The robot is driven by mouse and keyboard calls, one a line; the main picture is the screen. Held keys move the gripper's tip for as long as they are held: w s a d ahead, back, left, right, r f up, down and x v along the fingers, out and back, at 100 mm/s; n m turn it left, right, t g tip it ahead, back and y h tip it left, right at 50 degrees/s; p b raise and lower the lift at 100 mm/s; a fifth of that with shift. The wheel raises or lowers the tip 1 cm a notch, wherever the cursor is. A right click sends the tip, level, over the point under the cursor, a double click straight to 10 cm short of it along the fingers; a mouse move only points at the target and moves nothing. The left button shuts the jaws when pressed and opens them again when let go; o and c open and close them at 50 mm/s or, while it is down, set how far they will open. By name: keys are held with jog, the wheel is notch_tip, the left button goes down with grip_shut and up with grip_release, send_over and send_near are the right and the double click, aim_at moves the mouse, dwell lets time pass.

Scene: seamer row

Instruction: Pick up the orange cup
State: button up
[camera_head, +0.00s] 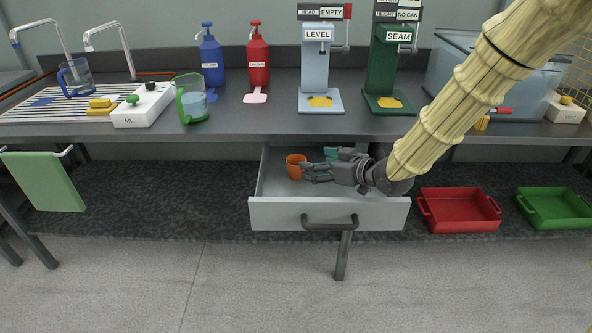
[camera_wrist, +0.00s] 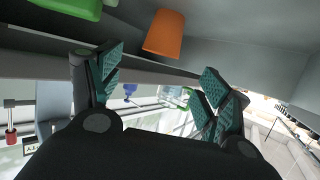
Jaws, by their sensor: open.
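The orange cup (camera_head: 295,166) is inside the open grey drawer (camera_head: 325,214), toward its left side. In the wrist view the orange cup (camera_wrist: 163,33) shows above the gap between the fingers, nearer the left finger. My gripper (camera_head: 309,172) reaches into the drawer from the right, with its fingertips close to the right side of the cup. In the wrist view my gripper (camera_wrist: 155,80) is open, with teal pads apart and nothing between them. Whether a finger touches the cup cannot be told.
A teal-green object (camera_head: 338,153) lies behind my gripper in the drawer; a green thing (camera_wrist: 75,6) shows at the wrist view's top left. The drawer walls surround the cup. The counter (camera_head: 230,120) overhangs the drawer's back. Red (camera_head: 460,211) and green (camera_head: 556,209) trays sit right.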

aim_at(296, 160)
jog(key=x, duration=0.3)
jog(key=b+x, duration=0.1)
jog(key=x, duration=0.5)
jog(key=shift+w+a+f+b, duration=0.1)
jog(key=shift+w+f+b, duration=0.05)
jog(key=shift+f+b, duration=0.25)
jog(key=c, duration=0.9)
